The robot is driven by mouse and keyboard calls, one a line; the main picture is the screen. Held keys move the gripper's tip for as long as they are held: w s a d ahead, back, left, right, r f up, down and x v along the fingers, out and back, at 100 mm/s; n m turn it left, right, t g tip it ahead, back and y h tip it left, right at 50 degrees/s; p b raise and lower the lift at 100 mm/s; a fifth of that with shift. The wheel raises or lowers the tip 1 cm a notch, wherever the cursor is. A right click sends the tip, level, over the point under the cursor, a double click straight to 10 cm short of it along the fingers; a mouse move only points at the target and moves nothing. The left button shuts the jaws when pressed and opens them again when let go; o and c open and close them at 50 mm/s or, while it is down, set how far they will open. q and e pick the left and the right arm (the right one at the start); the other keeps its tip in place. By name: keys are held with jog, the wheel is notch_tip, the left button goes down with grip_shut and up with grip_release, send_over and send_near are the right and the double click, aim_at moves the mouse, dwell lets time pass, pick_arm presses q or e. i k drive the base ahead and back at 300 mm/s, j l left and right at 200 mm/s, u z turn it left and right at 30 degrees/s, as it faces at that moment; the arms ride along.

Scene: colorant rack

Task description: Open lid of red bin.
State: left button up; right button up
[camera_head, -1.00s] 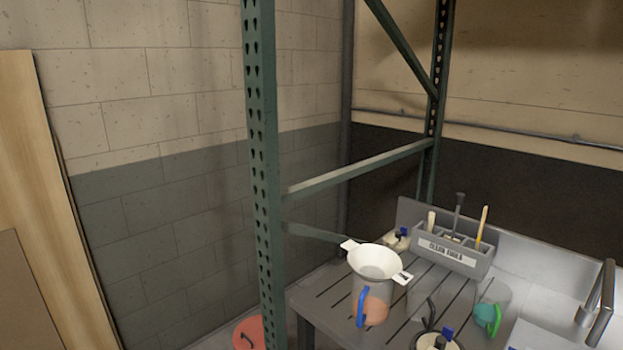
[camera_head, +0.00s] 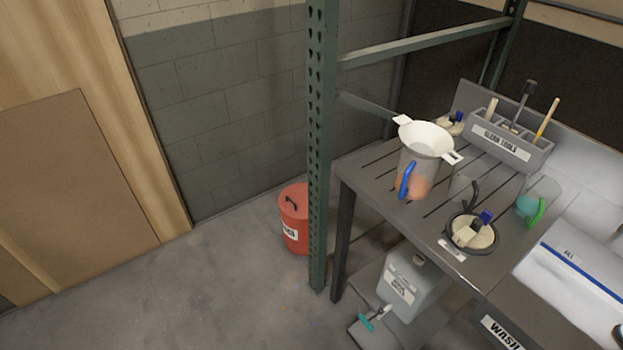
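The red bin (camera_head: 293,232) stands on the floor against the grey block wall, just left of the green rack post. It is a round red can with a white label on its front. Its red lid (camera_head: 293,196) is on top and looks closed, with a dark handle on it. The post hides part of the bin's right side. Neither of my grippers shows in the head view.
The green rack post (camera_head: 321,150) stands right beside the bin. A slatted grey table (camera_head: 372,186) with a funnel (camera_head: 427,140), jugs and a tool caddy (camera_head: 510,145) is at right. Under it sits a grey container (camera_head: 413,285). The floor (camera_head: 230,300) at front left is clear. Wood panels (camera_head: 80,180) lean at left.

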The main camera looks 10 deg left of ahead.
aim_at(303, 197)
jog(key=i+j, duration=1.1)
jog(key=j, duration=0.25)
jog(key=i+j+u, duration=0.15)
jog(key=i+j, duration=0.95)
jog(key=j, duration=0.25)
